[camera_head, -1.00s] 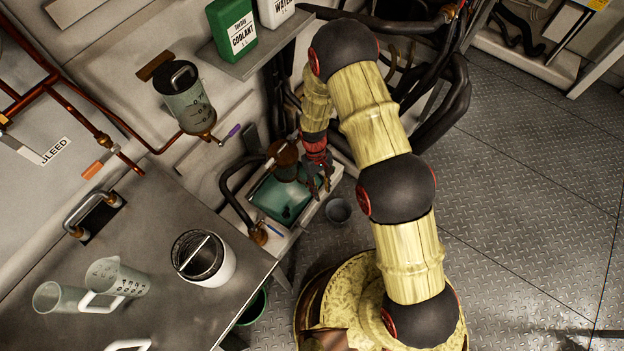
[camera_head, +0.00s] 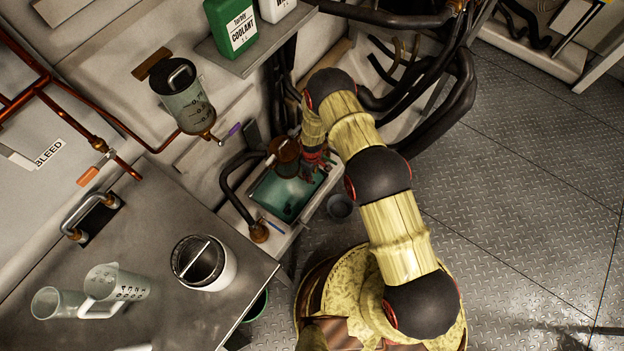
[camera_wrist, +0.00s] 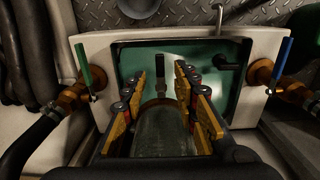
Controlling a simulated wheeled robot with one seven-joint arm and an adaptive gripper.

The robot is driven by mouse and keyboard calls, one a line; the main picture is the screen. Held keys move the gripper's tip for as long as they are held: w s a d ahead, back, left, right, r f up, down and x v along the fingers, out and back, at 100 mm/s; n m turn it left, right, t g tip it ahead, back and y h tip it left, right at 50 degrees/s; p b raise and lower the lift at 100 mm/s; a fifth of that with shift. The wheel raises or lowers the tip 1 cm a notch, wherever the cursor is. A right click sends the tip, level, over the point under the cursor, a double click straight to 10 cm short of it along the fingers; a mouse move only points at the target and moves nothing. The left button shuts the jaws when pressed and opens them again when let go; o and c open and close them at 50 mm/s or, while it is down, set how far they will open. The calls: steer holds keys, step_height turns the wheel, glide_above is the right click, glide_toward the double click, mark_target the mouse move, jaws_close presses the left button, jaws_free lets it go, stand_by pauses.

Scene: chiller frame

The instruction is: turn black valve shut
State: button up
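My gripper (camera_wrist: 164,92) is open in the wrist view, its yellow-and-black fingers apart on either side of a greenish clear cylinder (camera_wrist: 162,132). A short dark upright lever (camera_wrist: 161,73) shows just beyond the cylinder, between the fingertips; it may be the black valve, and I cannot tell if it is touched. Behind it is the green basin (camera_wrist: 140,58), with a black elbow-shaped fitting (camera_wrist: 226,63) at its right. In the head view my gripper (camera_head: 314,172) is at the basin (camera_head: 284,196), beside a brown fitting (camera_head: 285,150), partly hidden by my arm.
A green-handled valve (camera_wrist: 82,64) stands left of the basin and a blue-handled valve (camera_wrist: 283,62) right of it, both with black hoses. A purple-handled valve (camera_head: 231,133) hangs under the wall reservoir (camera_head: 186,105). A small cup (camera_head: 340,206) sits beside the basin.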

step_height(320, 180, down, 6)
steer(key=shift+r+b, duration=0.15)
steer(key=shift+b, duration=0.6)
steer(key=c, duration=0.3)
jaws_close()
